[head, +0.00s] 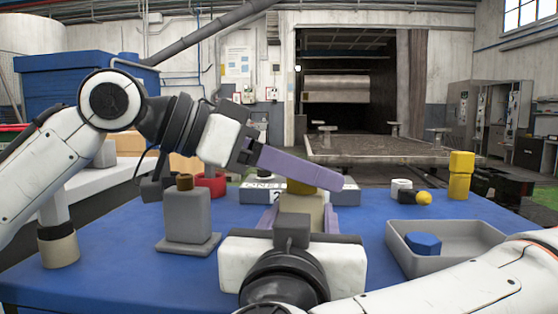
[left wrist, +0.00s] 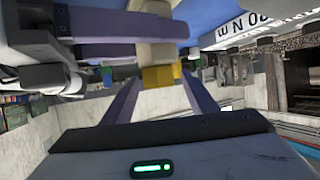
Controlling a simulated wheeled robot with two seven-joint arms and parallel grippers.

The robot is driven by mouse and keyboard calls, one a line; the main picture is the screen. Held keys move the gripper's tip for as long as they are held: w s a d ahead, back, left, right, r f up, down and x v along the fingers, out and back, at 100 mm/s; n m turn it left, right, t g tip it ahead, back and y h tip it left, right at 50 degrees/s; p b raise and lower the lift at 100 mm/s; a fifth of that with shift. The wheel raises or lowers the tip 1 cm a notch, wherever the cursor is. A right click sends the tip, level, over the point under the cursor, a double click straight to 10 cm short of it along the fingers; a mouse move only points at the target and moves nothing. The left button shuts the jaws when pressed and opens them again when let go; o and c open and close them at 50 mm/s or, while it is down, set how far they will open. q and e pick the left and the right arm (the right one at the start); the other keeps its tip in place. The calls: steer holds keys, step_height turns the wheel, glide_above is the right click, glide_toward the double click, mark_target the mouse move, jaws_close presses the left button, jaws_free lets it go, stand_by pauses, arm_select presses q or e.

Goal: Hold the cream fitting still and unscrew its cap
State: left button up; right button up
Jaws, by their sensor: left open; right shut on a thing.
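The cream fitting (head: 302,208) stands upright near the middle of the blue table, with a yellow cap (head: 297,187) on top. My right gripper (head: 300,222) comes in from the front and is shut on the fitting. My left gripper (head: 318,177) is open at the cap's height, and its near finger hides part of the cap. In the left wrist view the yellow cap (left wrist: 160,78) lies between the two purple left fingertips, beyond which the cream fitting (left wrist: 155,50) shows. I cannot tell whether a finger touches the cap.
A grey block with a brown plug (head: 186,215) stands left of the fitting. A grey tray (head: 462,262) with a blue hexagonal piece (head: 423,243) lies right. Behind are a red ring (head: 210,184), a labelled box (head: 258,192) and a yellow block (head: 460,178).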

arm_select(q)
steer(key=shift+w+d+f, duration=0.15)
steer(key=shift+d, duration=0.15)
steer(key=c, duration=1.2)
steer(key=shift+o, duration=0.2)
steer(key=n+t+y, duration=0.3)
steer(key=n+t, duration=0.1)
steer(key=shift+w+a+n+t+y, duration=0.2)
steer(key=shift+n+t+y, duration=0.4)
steer(key=shift+n+y, duration=0.35)
steer(key=n+t+y, duration=0.1)
steer(key=n+y, duration=0.2)
steer(key=shift+d+t, duration=0.1)
steer(key=shift+t, duration=0.3)
steer(key=shift+a+n+t+y, duration=0.15)
steer(key=shift+n+y, duration=0.7)
steer(key=shift+a+n+t+y, duration=0.15)
steer(key=shift+n+y, duration=0.65)
